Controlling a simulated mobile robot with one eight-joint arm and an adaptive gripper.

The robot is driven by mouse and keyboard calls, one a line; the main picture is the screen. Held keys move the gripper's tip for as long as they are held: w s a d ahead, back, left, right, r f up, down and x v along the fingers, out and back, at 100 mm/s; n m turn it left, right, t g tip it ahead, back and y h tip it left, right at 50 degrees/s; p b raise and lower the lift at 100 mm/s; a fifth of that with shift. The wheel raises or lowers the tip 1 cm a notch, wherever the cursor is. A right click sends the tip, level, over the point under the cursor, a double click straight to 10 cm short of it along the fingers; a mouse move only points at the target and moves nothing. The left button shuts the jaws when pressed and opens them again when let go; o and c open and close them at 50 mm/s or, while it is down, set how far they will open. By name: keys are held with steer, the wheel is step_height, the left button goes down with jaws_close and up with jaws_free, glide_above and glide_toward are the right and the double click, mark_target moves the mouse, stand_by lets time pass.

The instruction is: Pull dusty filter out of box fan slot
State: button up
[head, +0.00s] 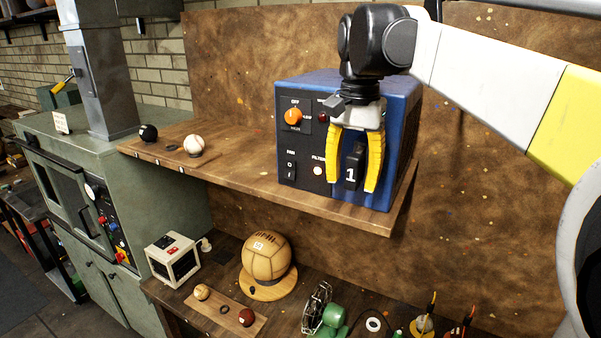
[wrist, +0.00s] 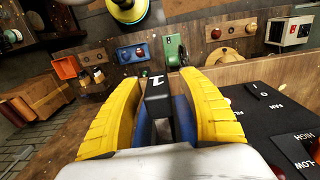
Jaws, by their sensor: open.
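A blue box unit (head: 405,130) stands on the wooden shelf. Its black front panel has an orange knob (head: 293,117), a fan switch and a lamp marked FILTER. A black tab marked "1" (head: 351,168) is at the right of this front and also shows in the wrist view (wrist: 156,84). My gripper (head: 351,187) points down at the front, its two yellow fingers apart on either side of the tab. In the wrist view my gripper (wrist: 160,77) is open, with visible gaps beside the tab. No dusty filter surface is visible; I cannot tell what lies behind the tab.
A green cabinet (head: 80,150) stands left. Shelf between white ball and unit is clear.

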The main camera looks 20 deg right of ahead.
steer(key=shift+s, duration=0.1)
jaws_close()
steer(key=shift+s+a, duration=0.1)
steer(key=s+a, duration=0.4)
steer(key=a, duration=0.2)
steer(key=shift+s, duration=0.3)
stand_by(1.2)
